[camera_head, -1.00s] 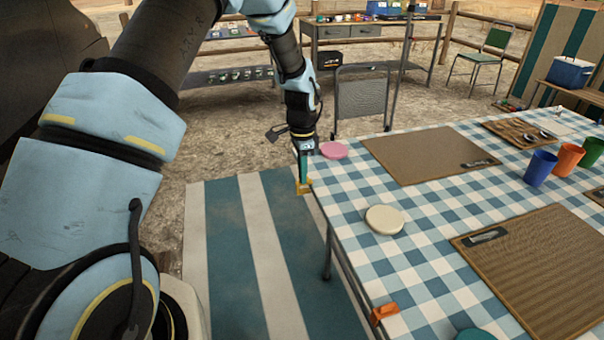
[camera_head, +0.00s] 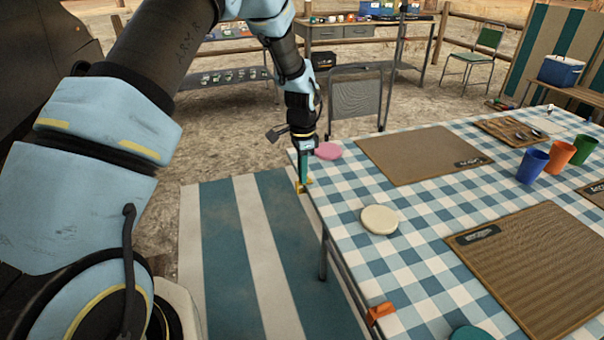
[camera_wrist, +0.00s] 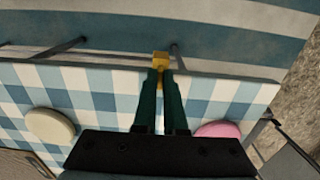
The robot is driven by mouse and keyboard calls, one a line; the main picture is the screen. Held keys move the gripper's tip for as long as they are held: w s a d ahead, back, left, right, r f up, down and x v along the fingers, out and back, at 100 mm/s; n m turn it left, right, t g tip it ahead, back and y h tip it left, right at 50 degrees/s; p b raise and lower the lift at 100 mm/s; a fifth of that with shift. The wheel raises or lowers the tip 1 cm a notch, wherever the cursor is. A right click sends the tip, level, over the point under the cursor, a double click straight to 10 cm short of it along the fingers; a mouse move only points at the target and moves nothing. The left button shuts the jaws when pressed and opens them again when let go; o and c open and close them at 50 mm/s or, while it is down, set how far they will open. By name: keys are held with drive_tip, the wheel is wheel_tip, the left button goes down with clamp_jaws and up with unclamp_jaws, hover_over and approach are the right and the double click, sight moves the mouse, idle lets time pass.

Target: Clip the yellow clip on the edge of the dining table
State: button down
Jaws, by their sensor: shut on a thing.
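The yellow clip (camera_head: 304,186) is at the left edge of the dining table (camera_head: 405,193), near its far left corner. My gripper (camera_head: 303,180) points down and is shut on the clip. In the wrist view the clip (camera_wrist: 161,59) sits between the green fingertips (camera_wrist: 159,72), at the edge of the checked tablecloth. I cannot tell whether the clip grips the edge or is only beside it. An orange clip (camera_head: 379,312) is on the same table edge, nearer to me.
A pink disc (camera_head: 328,151) lies close to my gripper and a cream disc (camera_head: 379,219) lies nearer on the table. Placemats (camera_head: 420,156) and several cups (camera_head: 532,166) are farther right. A folding chair (camera_head: 357,98) stands behind the table. A striped mat (camera_head: 250,240) covers the ground at left.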

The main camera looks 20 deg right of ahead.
drive_tip(key=shift+d, duration=0.4)
drive_tip(key=shift+s+d, duration=0.15)
drive_tip(key=shift+d, duration=0.2)
drive_tip(key=shift+d, duration=0.15)
idle(0.5)
drive_tip(key=c, duration=0.9)
unclamp_jaws()
